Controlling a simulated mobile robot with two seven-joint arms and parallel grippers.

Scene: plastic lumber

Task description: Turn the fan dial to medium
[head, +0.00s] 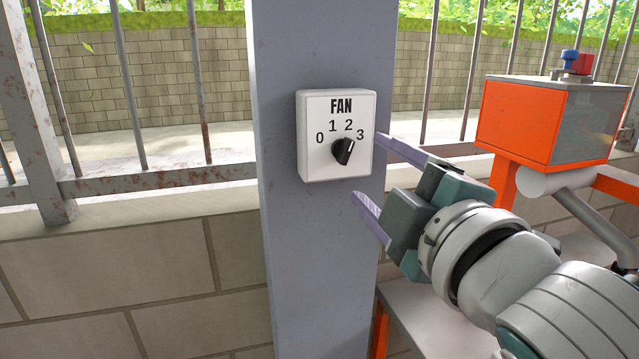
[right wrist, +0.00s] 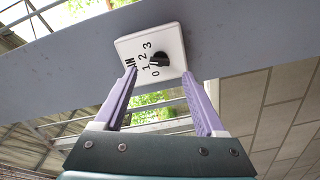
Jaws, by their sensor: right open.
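The fan dial is a black knob (head: 343,151) on a white box (head: 318,172) labelled FAN with the numbers 0, 1, 2 and 3. The box is fixed to a grey post (head: 285,60). In the head view the knob is turned toward the upper right, but its exact setting is hard to tell. My right gripper (head: 367,168) is open and empty, just right of and below the box. In the right wrist view the knob (right wrist: 160,59) and box (right wrist: 125,45) lie ahead, between the lines of the open fingers (right wrist: 158,76). The fingers appear apart from the knob. My left gripper is not in view.
An orange and grey machine (head: 520,120) with red and blue buttons stands at the right, behind my right arm. A block wall (head: 110,270) with a metal railing (head: 150,180) runs behind the post. The space left of the box looks free.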

